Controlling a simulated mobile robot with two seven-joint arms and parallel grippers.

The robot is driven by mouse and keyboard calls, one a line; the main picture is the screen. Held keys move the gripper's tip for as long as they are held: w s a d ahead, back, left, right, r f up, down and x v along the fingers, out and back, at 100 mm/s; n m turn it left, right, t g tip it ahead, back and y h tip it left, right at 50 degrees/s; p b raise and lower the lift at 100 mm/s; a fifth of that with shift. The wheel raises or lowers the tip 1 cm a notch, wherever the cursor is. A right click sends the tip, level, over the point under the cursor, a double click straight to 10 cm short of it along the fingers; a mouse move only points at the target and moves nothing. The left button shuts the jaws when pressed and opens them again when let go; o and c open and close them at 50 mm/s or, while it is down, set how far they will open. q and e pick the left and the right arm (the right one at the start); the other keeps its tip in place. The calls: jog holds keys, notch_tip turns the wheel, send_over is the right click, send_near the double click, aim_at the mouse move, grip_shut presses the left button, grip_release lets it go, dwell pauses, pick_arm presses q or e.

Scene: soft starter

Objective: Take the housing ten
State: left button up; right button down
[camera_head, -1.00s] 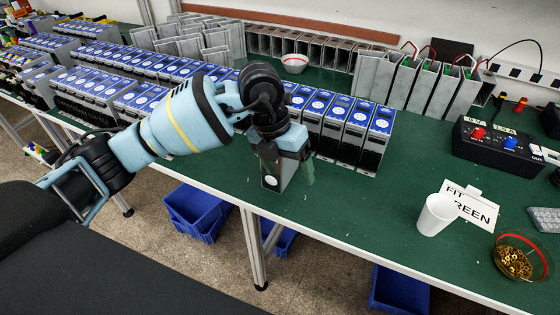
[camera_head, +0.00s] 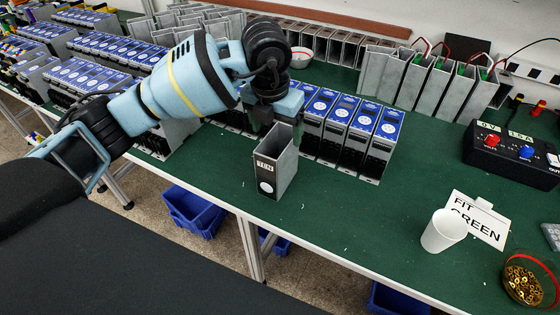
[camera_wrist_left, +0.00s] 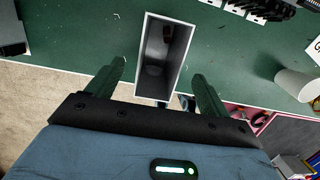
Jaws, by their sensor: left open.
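The housing ten is a grey, open-topped metal box (camera_head: 268,176) with a "TEN" label and a white round sticker on its front. It stands upright on the green bench near the front edge. My left gripper (camera_head: 277,128) is just above and behind its open top, with the fingers apart. In the left wrist view the empty housing (camera_wrist_left: 146,75) opens toward me. The left gripper's fingers (camera_wrist_left: 160,78) lie to either side of it, with gaps. My right gripper is in neither view.
Blue-topped units (camera_head: 362,135) stand in a row right behind the housing. Open grey housings (camera_head: 425,85) stand at the back. A white cup (camera_head: 443,231), a "FIT GREEN" card (camera_head: 487,222), a bowl of brass parts (camera_head: 524,284) and a black test box (camera_head: 510,152) are at right. Bench between is clear.

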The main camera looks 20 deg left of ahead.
aim_at(278, 139)
pick_arm(q)
notch_tip(278, 139, down, 8)
jog(key=shift+w+r, duration=0.15)
jog(key=shift+w, duration=0.3)
jog(key=shift+f, duration=0.2)
dwell(0.9)
jog(key=c, duration=1.6)
jog(key=shift+r, duration=0.15)
jog(key=s+d+r, duration=0.1)
jog(key=s+d, duration=0.1)
jog(key=s, duration=0.3)
jog(key=s+d+r, duration=0.2)
jog(key=s, duration=0.3)
jog(key=s+d+r, duration=0.2)
jog(key=s, duration=0.3)
jog(key=shift+r, duration=0.1)
